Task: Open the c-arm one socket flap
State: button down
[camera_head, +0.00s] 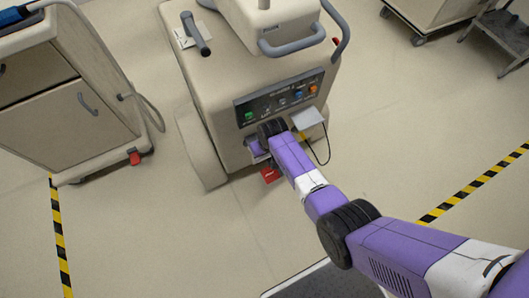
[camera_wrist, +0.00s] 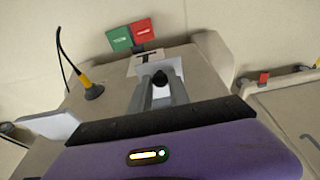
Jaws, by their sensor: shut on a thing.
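The c-arm cart (camera_head: 215,60) is a beige wheeled unit with a dark control panel (camera_head: 285,95) on its near face. My gripper (camera_wrist: 160,82) is at the cart's lower front, below that panel. In the head view my wrist covers the contact.
A pale grey flap (camera_head: 309,118) sticks out right of my wrist, near a hanging black cable (camera_head: 328,150). A yellow plug (camera_wrist: 88,84) shows in the wrist view. A drawer cart (camera_head: 70,95) stands left. The floor (camera_head: 160,230) in front is clear.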

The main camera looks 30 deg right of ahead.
jog(key=shift+w+r+g+b, duration=0.3)
jog(key=shift+w+r+g, duration=0.15)
jog(key=shift+g, duration=0.45)
jog(key=c, duration=1.3)
grip_release()
jog(key=shift+o, duration=0.2)
jog(key=shift+r, duration=0.1)
notch_tip(320, 180, up, 8)
jog(key=p, duration=0.2)
jog(key=shift+s+f, duration=0.2)
jog(key=shift+s, duration=0.15)
